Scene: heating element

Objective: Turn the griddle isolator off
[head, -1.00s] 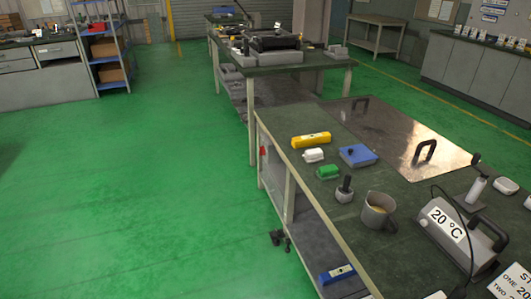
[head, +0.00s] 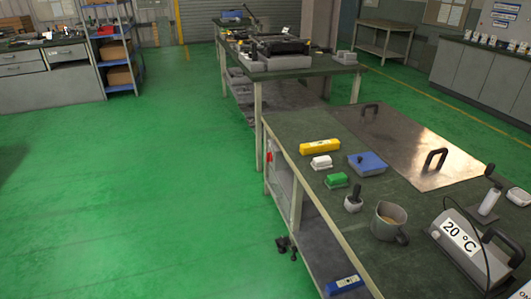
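A small red piece (head: 270,156) shows on the left side of the near bench, close to its far left corner. It may be the griddle isolator, but it is too small to tell its setting. A flat shiny metal plate with black handles, which looks like the griddle (head: 395,140), lies on the bench top. Neither of my grippers is in view.
The near bench (head: 290,125) holds a yellow block (head: 319,146), a blue box (head: 367,163), a mug (head: 388,221) and a "20 °C" device (head: 470,250). A dark object (head: 287,246) sits low beside it. The green floor (head: 140,200) to the left is clear.

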